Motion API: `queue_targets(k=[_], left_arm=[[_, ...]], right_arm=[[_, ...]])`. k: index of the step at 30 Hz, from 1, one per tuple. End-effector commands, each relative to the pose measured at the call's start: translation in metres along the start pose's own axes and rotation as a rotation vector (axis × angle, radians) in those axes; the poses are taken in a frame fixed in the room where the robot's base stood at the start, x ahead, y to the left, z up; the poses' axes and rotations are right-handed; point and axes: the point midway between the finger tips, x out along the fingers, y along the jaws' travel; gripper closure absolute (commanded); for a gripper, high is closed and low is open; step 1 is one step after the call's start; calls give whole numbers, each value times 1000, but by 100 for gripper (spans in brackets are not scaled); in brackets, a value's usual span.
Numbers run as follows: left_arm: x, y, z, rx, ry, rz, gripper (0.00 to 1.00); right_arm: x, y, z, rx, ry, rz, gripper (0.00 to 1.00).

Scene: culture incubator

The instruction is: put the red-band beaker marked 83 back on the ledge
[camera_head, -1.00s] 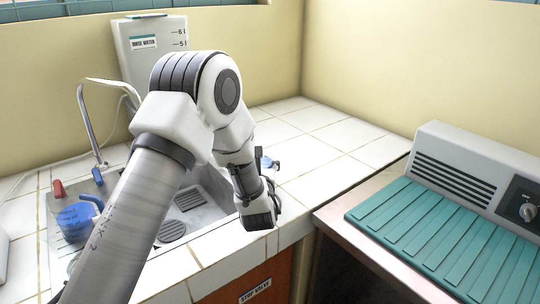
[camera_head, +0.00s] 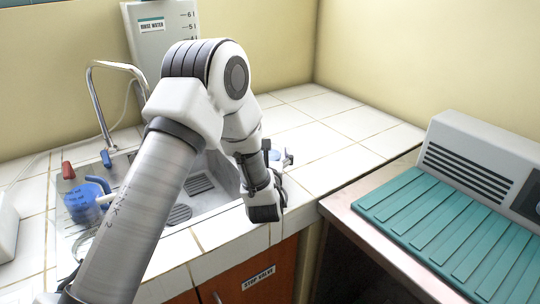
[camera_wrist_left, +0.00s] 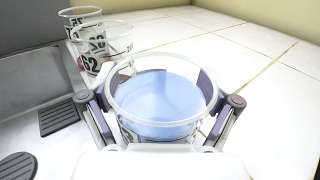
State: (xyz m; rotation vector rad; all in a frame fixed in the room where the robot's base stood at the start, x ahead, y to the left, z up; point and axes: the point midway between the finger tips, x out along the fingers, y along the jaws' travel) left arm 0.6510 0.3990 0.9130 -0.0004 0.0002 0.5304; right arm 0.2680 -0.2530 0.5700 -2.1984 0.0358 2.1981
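My left gripper (camera_head: 278,158) reaches out over the tiled counter beside the sink, mostly hidden behind its own wrist in the head view. In the left wrist view its two fingers (camera_wrist_left: 161,112) press on both sides of a clear beaker (camera_wrist_left: 160,95) with pale blue liquid. The beaker is upright; its marking faces away and I cannot read it, nor see a red band. A bit of its blue shows in the head view (camera_head: 274,155). Two other clear beakers, one marked 62 (camera_wrist_left: 98,50) and one behind it (camera_wrist_left: 80,17), stand at left near the sink edge. My right gripper is not in view.
The steel sink (camera_head: 215,172) with its tap (camera_head: 92,90) lies left. A blue jug (camera_head: 82,203) stands at the sink's left side. A rinse water tank (camera_head: 160,40) stands behind. A teal ribbed mat (camera_head: 440,225) and grey vented unit (camera_head: 465,160) are at right. Counter tiles (camera_head: 335,125) are clear.

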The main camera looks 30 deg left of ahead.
Motion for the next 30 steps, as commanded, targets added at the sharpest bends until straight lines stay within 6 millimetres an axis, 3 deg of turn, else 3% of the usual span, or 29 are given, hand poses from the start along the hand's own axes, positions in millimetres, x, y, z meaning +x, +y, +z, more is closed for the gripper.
queue_targets(k=[2, 5, 12, 18, 30], left_arm=[[0, 0, 6, 0, 0, 0, 13], [-16, -1, 1, 2, 1, -3, 13], [-79, -2, 0, 6, 1, -5, 13], [-114, -1, 2, 3, 1, -3, 13], [-120, 0, 3, 0, 0, 0, 13]], right_arm=[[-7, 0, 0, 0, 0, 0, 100], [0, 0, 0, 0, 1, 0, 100], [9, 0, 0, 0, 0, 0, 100], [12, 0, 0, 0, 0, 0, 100], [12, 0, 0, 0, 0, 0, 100]])
